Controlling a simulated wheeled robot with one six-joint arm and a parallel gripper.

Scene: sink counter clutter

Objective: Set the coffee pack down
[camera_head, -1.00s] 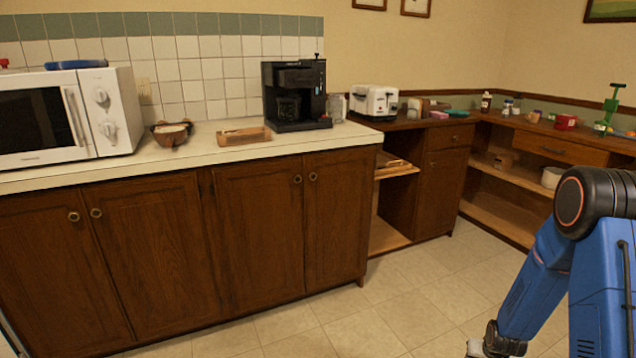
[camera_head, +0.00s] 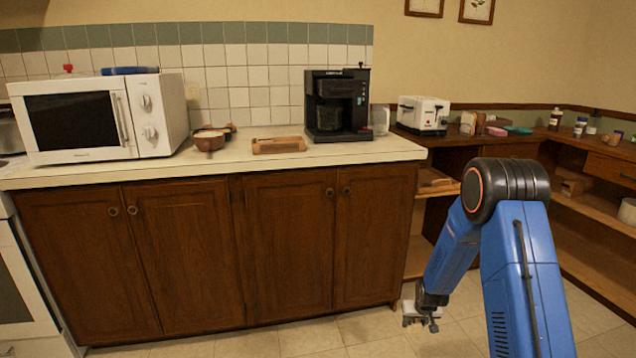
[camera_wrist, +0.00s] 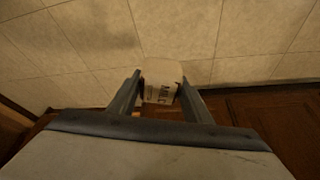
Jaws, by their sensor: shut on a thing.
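My gripper (camera_head: 422,316) is low in front of the counter's right end in the head view, with my arm bent down to it. In the wrist view my gripper (camera_wrist: 160,88) is shut on a small pale, boxy pack (camera_wrist: 162,72) with dark lettering that is too blurred to read surely. The pack is between the two fingers, with floor tiles behind it. In the head view only a pale bit of it shows beside the fingers, so its contents cannot be told.
The pale counter (camera_head: 350,152) holds a microwave (camera_head: 85,118), bowls (camera_head: 208,141), a wooden box (camera_head: 278,146) and a coffee machine (camera_head: 338,105). Its front edge has free room. A toaster (camera_head: 423,115) and clutter stand on the brown corner counter. Open shelves are below it.

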